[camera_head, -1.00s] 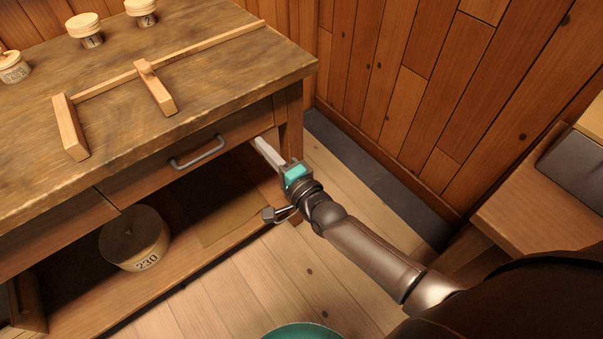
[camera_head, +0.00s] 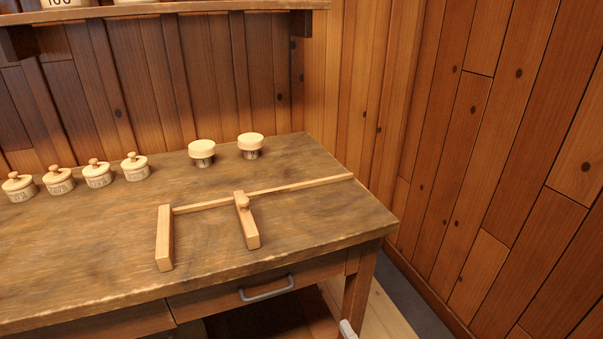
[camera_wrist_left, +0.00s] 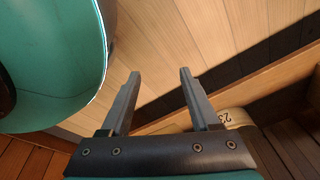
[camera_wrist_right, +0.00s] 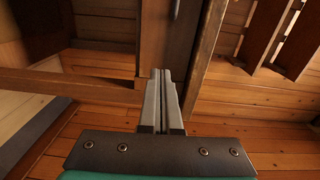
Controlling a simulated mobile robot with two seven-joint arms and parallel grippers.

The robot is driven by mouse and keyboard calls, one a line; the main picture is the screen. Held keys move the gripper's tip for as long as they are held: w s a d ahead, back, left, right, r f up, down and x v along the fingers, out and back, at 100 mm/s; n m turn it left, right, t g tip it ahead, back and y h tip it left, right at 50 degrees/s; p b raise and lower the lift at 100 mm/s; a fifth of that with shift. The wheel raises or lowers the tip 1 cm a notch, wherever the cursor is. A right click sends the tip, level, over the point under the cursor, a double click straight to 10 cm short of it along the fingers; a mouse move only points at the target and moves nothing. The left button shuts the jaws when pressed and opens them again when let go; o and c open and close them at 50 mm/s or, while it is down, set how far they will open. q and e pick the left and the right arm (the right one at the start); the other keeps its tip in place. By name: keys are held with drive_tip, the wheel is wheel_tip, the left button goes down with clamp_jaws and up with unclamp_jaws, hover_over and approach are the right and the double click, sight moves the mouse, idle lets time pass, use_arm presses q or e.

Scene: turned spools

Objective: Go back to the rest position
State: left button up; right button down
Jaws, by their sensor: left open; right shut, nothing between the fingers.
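My right gripper (camera_wrist_right: 162,74) is shut and empty in the right wrist view, with its two fingers side by side. In the head view only a pale tip of my right gripper (camera_head: 347,329) shows at the bottom edge, by the table's right front leg (camera_head: 358,292). My left gripper (camera_wrist_left: 157,72) is open and empty in the left wrist view, over plank floor near the bench's lower shelf. The left arm is not in the head view.
The wooden workbench (camera_head: 100,255) carries a wooden caliper-like gauge (camera_head: 164,240), two spools (camera_head: 202,150) (camera_head: 250,144) and several lidded pots (camera_head: 97,175). Its drawer (camera_head: 225,300) is shut. A plank wall (camera_head: 480,150) stands to the right. A numbered round container (camera_wrist_left: 234,117) shows under the bench.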

drive_tip(key=s+d+f+n+g+h, duration=0.1)
drive_tip(key=s+d+f+n+g, duration=0.15)
drive_tip(key=f, duration=0.45)
drive_tip(key=s+d+f+n+g+h, duration=0.1)
drive_tip(key=s+d+f+n+g, duration=0.2)
drive_tip(key=f, duration=0.4)
drive_tip(key=s+d+f+n+g+h, duration=0.2)
drive_tip(key=s+f+n, duration=0.15)
drive_tip(key=f, duration=0.35)
use_arm(q)
drive_tip(key=shift+s+a+r+p, duration=0.1)
drive_tip(key=shift+s+a+p, duration=0.15)
drive_tip(key=shift+s+p, duration=0.25)
drive_tip(key=shift+s+a+r+p, duration=0.1)
drive_tip(key=shift+s+a+p, duration=0.2)
drive_tip(key=shift+s, duration=0.25)
use_arm(e)
drive_tip(key=s+d+f+n+g+h, duration=0.1)
drive_tip(key=s+d+f+n+g, duration=0.1)
drive_tip(key=s+f, duration=0.4)
drive_tip(key=s+d+f+n+g+h, duration=0.1)
drive_tip(key=s+f+n+g, duration=0.4)
drive_tip(key=s, duration=0.9)
drive_tip(key=shift+s+d+f, duration=0.3)
drive_tip(key=shift+d+f, duration=0.4)
drive_tip(key=shift+d, duration=0.2)
